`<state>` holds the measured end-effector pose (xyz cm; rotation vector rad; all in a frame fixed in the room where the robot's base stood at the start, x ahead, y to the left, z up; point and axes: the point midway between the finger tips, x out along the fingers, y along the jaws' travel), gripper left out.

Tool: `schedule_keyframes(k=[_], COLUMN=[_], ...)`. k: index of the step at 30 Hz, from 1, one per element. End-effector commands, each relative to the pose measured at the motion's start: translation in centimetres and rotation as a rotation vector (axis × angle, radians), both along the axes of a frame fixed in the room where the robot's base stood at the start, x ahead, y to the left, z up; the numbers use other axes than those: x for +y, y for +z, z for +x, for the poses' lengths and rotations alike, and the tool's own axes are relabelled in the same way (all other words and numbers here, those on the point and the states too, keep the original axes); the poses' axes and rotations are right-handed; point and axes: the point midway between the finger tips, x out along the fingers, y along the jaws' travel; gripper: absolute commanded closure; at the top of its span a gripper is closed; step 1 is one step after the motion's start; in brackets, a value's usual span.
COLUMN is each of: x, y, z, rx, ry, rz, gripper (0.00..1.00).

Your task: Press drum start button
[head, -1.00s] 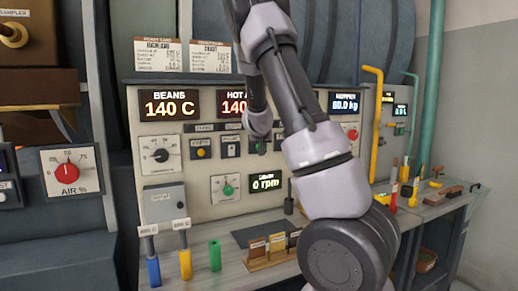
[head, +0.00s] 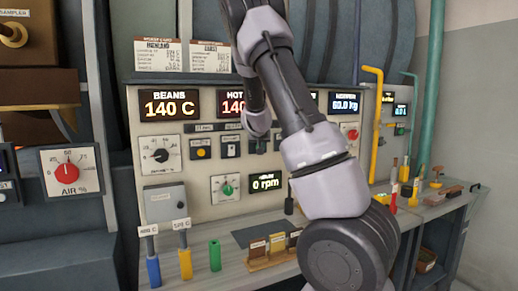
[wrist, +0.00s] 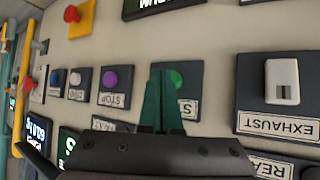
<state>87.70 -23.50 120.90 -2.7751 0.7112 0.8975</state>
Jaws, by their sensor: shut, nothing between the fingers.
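In the wrist view, which shows the panel turned over, a green button (wrist: 177,79) sits on a dark plate; its label is partly covered by my fingers, so I cannot read it fully. My gripper (wrist: 162,76) is shut and empty, its teal fingers at the green button and overlapping its left part. I cannot tell whether they touch it. A purple button (wrist: 110,79) labelled STOP is just to the left. In the head view my arm hides most of the gripper and the green button. The rpm display (head: 265,182) reads 0 rpm.
An exhaust switch (wrist: 283,80) is right of the fingers in the wrist view. A red knob on a yellow plate (wrist: 86,14) is farther up. In the head view, colored tools and a small wooden rack (head: 270,259) stand on the bench below the panel.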

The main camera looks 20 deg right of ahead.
Motion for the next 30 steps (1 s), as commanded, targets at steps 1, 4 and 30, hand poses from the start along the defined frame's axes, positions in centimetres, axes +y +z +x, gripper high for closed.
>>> schedule_keyframes(k=[1, 4, 30], x=[-0.01, -0.01, 0.00], y=[-0.01, -0.02, 0.00], z=[0.07, 0.19, -0.02], rx=[0.000, 0.000, 0.000], ry=[0.000, 0.001, -0.001], rz=[0.000, -0.001, 0.001], gripper=[1.00, 1.00, 1.00])
